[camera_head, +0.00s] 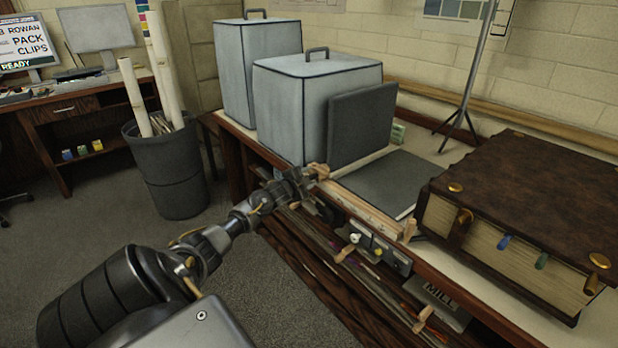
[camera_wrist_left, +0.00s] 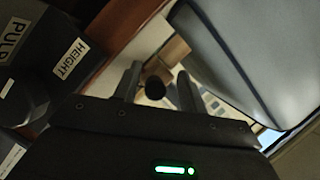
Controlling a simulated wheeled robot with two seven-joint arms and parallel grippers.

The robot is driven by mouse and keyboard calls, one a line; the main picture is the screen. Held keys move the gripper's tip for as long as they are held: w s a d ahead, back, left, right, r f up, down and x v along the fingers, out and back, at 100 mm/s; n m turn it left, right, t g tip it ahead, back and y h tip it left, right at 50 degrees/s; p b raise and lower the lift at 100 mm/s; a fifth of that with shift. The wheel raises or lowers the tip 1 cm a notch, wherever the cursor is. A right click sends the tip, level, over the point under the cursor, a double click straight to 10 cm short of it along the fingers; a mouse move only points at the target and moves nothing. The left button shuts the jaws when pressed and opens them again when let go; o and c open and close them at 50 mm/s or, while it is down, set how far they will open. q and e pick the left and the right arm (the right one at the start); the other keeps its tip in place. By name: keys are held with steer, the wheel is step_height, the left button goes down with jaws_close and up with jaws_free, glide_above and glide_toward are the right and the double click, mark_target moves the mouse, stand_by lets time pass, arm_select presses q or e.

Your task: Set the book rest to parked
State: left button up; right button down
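The book rest appears as a dark grey upright panel (camera_head: 362,125) and a dark flat panel (camera_head: 388,184) in front of a pale box. A pale wooden rail (camera_head: 366,211) runs along the front, with wooden end pieces. My left gripper (camera_head: 312,184) is at the rail's far left end, close to a wooden piece (camera_head: 318,170). In the left wrist view its two fingers (camera_wrist_left: 158,88) stand apart, with a dark round end between them and gaps at its sides. Whether the gripper touches the rest is unclear. My right gripper is not in view.
A large brown book (camera_head: 540,200) with brass studs lies at the right. Two pale blue lidded boxes (camera_head: 315,110) stand at the back. A metal plate (camera_head: 379,250) with a pale knob is on the bench front. A stand (camera_head: 469,85) rises behind. Dark labelled boxes (camera_wrist_left: 40,60) show in the wrist view.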

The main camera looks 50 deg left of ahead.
arm_select(q)
steer(key=shift+d, duration=0.15)
steer(key=shift+s+d, duration=0.15)
steer(key=shift+s, duration=0.5)
steer(key=v, duration=0.9)
steer(key=shift+s+r, duration=0.2)
steer(key=shift+r, duration=0.05)
